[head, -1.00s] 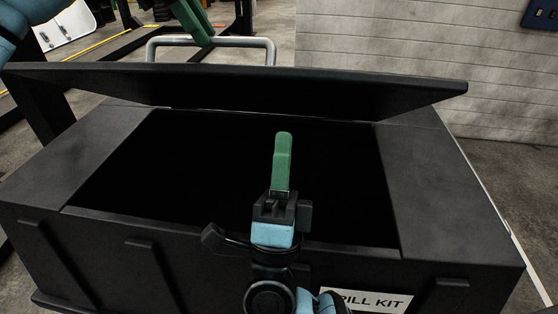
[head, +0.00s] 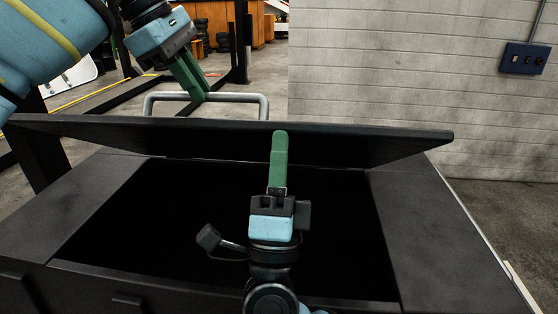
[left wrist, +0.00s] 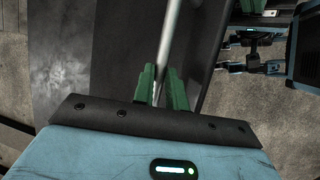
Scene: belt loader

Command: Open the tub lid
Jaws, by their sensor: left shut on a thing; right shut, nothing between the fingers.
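The black tub (head: 415,230) fills the lower head view, its dark mouth uncovered at the front. Its lid (head: 340,146) stands raised and tilted over the back of the mouth. A grey metal bar handle (head: 256,97) shows beyond the lid's upper edge. My left gripper (head: 200,92) comes in from the upper left and is shut on this handle. In the left wrist view its green fingers (left wrist: 160,88) lie on both sides of the bar (left wrist: 170,45). My right gripper (head: 279,137) is shut and empty, pointing up in front of the lid. The tub's inside is too dark to make out.
A pale block wall (head: 400,80) with a blue switch box (head: 524,58) stands behind at the right. Dark posts (head: 237,40) and a yellow floor line are behind at the left. Bare floor (head: 500,215) lies right of the tub.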

